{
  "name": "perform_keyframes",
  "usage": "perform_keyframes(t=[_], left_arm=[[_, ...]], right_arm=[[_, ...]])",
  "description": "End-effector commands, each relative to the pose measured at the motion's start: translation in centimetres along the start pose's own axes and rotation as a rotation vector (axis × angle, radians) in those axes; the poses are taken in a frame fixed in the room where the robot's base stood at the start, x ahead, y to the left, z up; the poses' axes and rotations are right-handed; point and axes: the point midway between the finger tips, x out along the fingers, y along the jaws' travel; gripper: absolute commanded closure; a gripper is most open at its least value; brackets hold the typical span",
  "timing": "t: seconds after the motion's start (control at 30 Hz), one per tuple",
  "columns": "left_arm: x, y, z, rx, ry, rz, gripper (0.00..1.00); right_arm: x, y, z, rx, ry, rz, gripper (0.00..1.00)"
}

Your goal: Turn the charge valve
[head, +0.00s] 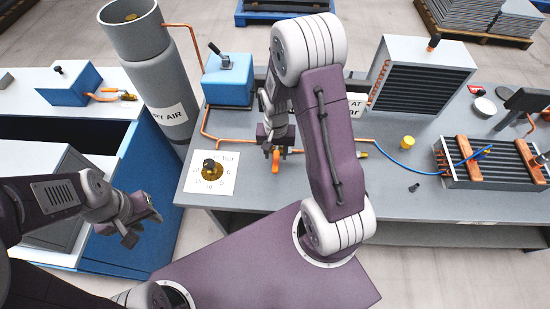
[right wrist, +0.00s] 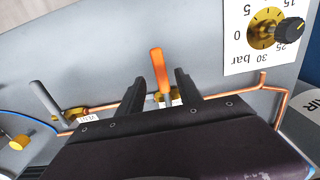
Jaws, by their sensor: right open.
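An orange lever handle (right wrist: 158,66) stands on a brass valve body in the copper line on the grey bench; I take it for the charge valve. It also shows in the head view (head: 276,160). My right gripper (head: 273,138) is over it, and in the right wrist view the open fingers (right wrist: 157,88) stand on either side of the lever with gaps showing. The valve body is mostly hidden by the gripper. My left gripper (head: 140,226) is at the lower left of the head view, away from the bench; its jaw gap is unclear.
A grey-levered valve (right wrist: 50,102) with a VENT label stands to the left in the right wrist view. A dial plate (head: 228,159) with a black knob, a blue box (head: 228,82) and a yellow knob (head: 407,142) are nearby. Copper pipe (right wrist: 225,95) runs along the bench.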

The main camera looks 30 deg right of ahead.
Motion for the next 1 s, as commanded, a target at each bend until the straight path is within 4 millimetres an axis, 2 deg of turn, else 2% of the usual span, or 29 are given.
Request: perform_keyframes(t=[0.1, 0.2, 0.33, 0.53, 0.57, 0.7, 1.0], left_arm=[[-0.3, 0.0, 0.0, 0.0, 0.0, 0.0, 0.64], [-0.4, 0.0, -0.1, 0.0, 0.0, 0.0, 0.64], [-0.4, 0.0, -0.1, 0.0, 0.0, 0.0, 0.64], [-0.4, 0.0, 0.0, 0.0, 0.0, 0.0, 0.64], [-0.4, 0.0, 0.0, 0.0, 0.0, 0.0, 0.64], [-0.4, 0.0, -0.1, 0.0, 0.0, 0.0, 0.64], [-0.4, 0.0, 0.0, 0.0, 0.0, 0.0, 0.64]], right_arm=[[2.3, 0.1, 0.1, 0.0, -0.004, 0.002, 0.58], [3.6, 0.0, 0.1, 0.0, -0.003, 0.002, 0.58], [4.4, 0.0, 0.0, -0.001, -0.001, 0.0, 0.58], [4.5, 0.0, 0.0, -0.001, 0.001, 0.0, 0.58], [4.5, 0.0, 0.0, -0.001, 0.001, 0.0, 0.61], [4.5, 0.0, 0.0, -0.001, 0.001, 0.0, 1.0], [4.4, 0.0, 0.0, -0.001, 0.001, 0.0, 1.0]])
